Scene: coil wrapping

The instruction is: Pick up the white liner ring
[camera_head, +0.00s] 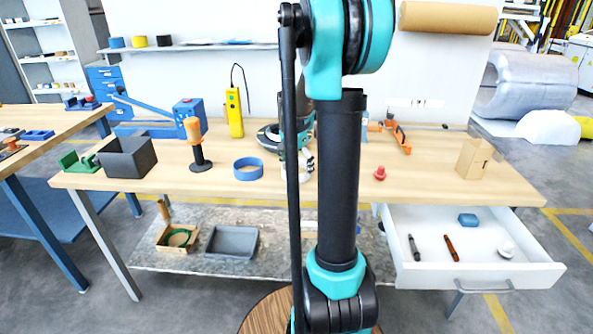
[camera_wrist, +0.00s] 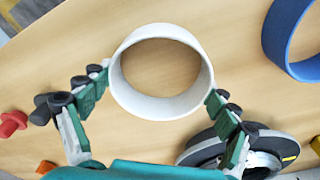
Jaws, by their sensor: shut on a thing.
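The white liner ring (camera_head: 306,163) is mostly hidden behind my arm in the head view. In the wrist view the white liner ring (camera_wrist: 158,107) is whole, an open round band with its axis towards the camera. My gripper (camera_wrist: 160,86) has one green finger on each side of the ring, both touching its outer wall, and is shut on it. Wooden tabletop shows through the ring. I cannot tell whether the ring rests on the table or is just above it.
A blue ring (camera_head: 248,169) lies left of my gripper; a black round device (camera_head: 268,136) is behind it. A red knob (camera_head: 380,173) stands to the right. An open drawer (camera_head: 430,275) juts out at the front right. The tabletop between has free room.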

